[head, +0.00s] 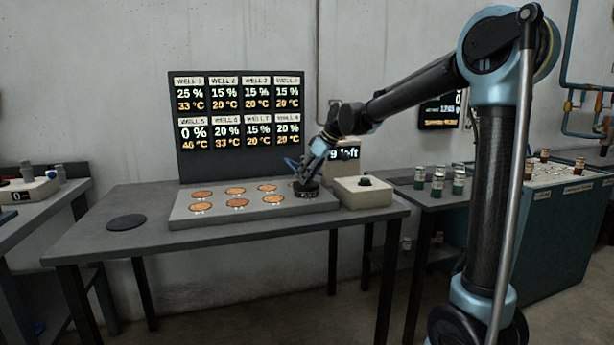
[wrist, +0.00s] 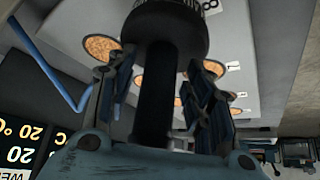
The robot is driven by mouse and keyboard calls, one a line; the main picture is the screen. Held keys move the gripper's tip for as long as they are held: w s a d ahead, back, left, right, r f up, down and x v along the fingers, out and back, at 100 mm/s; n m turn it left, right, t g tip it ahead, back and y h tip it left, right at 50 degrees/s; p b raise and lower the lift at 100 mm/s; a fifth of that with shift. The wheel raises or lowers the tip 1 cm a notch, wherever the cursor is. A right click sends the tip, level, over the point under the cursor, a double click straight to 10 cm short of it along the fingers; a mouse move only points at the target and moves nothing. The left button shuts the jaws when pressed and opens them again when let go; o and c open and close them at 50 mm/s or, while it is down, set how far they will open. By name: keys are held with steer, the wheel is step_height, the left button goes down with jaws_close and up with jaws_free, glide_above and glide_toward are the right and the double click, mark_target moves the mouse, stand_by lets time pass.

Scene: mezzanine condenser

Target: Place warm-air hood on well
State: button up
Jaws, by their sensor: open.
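The warm-air hood (head: 306,191) is a black, round-bottomed piece with an upright stem. It sits at the front right corner of the grey well block (head: 215,218), and a label reading 8 shows beside it in the wrist view. My gripper (head: 312,167) is above the hood. In the wrist view the fingers are open on either side of the hood's dark stem (wrist: 157,95), and the black hood body (wrist: 165,25) shows beyond them. Several copper-coloured wells (head: 237,203) on the block are uncovered. The well under the hood is hidden.
A flat black disc (head: 126,222) lies at the table's left. A pale box with a black knob (head: 363,192) stands right of the block. Bottles (head: 437,187) stand on the right table.

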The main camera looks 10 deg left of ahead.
steer(key=shift+r, duration=0.1)
steer(key=v, duration=1.2)
steer(key=s+d+f+m+h, duration=0.1)
steer(key=s+d+f+m, duration=0.1)
steer(key=d, duration=0.4)
steer(key=s+d+f+m, duration=0.1)
steer(key=s+d+f, duration=0.15)
steer(key=d, duration=0.35)
steer(key=s+d+f+m+h, duration=0.5)
steer(key=s+d+f+m, duration=0.7)
steer(key=s+d+f, duration=1.3)
steer(key=shift+s+d+f+t, duration=0.2)
steer(key=shift+d+f+t, duration=0.2)
steer(key=shift+d, duration=0.65)
